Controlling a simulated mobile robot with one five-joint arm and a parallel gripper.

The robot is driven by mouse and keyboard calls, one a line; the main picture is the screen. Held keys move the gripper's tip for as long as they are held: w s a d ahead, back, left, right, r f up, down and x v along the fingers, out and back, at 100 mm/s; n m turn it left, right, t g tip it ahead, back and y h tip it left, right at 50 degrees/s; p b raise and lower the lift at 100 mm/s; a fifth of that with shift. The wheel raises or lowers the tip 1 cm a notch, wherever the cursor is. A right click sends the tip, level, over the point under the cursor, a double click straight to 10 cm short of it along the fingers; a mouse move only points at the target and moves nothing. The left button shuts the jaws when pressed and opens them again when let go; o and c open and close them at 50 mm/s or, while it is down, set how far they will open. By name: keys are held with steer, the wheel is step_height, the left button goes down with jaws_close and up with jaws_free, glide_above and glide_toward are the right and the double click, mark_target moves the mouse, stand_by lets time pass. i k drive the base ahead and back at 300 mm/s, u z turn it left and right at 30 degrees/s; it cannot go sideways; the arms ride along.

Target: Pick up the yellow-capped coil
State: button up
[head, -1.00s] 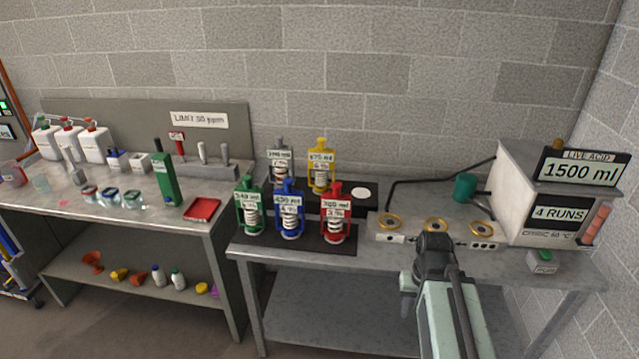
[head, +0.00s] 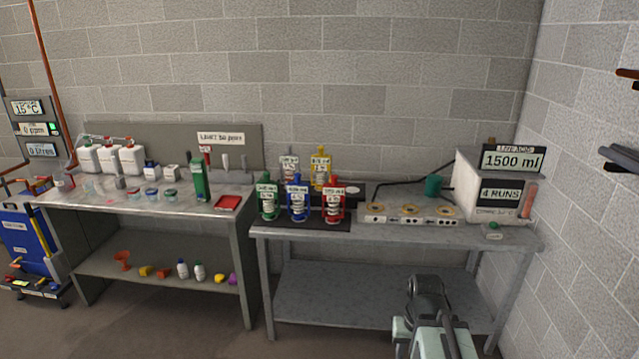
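The yellow-capped coil (head: 320,168) stands upright at the back of the group of coils on the right-hand table. A grey-capped coil (head: 289,167) is to its left. Green (head: 267,197), blue (head: 297,199) and red (head: 334,203) coils stand in front, and the red one is close before the yellow one's lower part. My arm shows at the bottom right, in front of the table and well apart from the coils. The fingertips of my gripper cannot be made out.
The steel table (head: 400,232) has a row of gold-ringed sockets (head: 410,212), a teal cup (head: 433,186) and a white 1500 ml machine (head: 490,185). A left bench (head: 150,213) holds bottles and a red tray (head: 228,202). Open floor lies in front.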

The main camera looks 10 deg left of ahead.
mark_target(321, 162)
steer(key=z, duration=0.3)
steer(key=i, duration=2.2)
steer(key=u, duration=0.7)
steer(key=i, duration=0.3)
steer(key=u, duration=2.5)
